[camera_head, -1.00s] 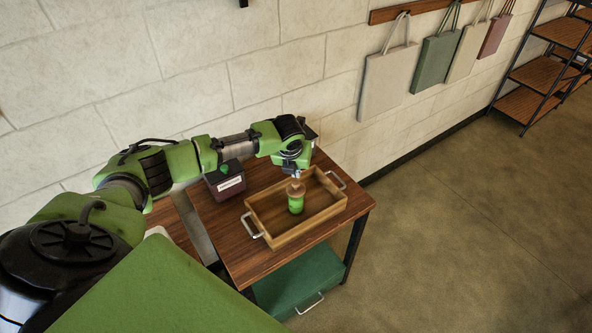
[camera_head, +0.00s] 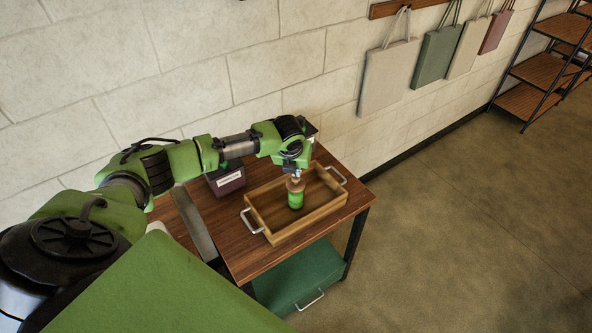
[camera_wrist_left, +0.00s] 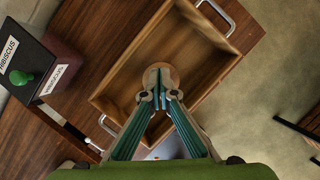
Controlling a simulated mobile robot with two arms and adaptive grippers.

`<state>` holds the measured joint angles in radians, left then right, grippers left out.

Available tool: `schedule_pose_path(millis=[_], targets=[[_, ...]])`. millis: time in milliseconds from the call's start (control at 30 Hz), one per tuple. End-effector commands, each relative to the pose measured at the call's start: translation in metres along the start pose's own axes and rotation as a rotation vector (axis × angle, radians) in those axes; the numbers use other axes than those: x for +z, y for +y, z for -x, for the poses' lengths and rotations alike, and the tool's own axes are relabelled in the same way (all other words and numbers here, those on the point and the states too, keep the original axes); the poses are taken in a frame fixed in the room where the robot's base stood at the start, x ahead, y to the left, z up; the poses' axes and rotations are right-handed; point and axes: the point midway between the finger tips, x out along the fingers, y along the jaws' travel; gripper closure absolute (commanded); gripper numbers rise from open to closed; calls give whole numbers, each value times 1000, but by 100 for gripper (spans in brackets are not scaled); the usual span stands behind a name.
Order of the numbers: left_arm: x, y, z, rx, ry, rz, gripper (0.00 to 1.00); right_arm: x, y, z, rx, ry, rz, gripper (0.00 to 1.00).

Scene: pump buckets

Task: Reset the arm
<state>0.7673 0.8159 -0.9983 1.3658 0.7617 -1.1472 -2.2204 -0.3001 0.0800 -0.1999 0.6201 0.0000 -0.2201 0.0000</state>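My left gripper (camera_wrist_left: 161,96) points down over a green cup (camera_head: 296,200) with a tan lid. In the left wrist view its fingers converge and their tips nearly meet in front of the round lid (camera_wrist_left: 158,70). No held object shows between the tips; whether they touch the lid is unclear. The cup stands upright in a wooden tray (camera_head: 325,213). My left arm (camera_head: 180,161) reaches in from the left above the table. My right gripper is not in view.
The tray, with metal handles, sits on a wooden table (camera_head: 235,236). A green bin (camera_head: 295,280) is below.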

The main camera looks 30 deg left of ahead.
Motion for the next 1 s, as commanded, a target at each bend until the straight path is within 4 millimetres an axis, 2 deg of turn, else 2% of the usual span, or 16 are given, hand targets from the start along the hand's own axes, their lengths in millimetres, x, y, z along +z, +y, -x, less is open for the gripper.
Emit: schedule_pose_path(millis=[167,533,1000], targets=[[0,0,3,1,2,0,100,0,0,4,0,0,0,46],[10,0,26,1,2,0,100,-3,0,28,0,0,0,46],[21,0,49,0,-1,0,100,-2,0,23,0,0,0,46]])
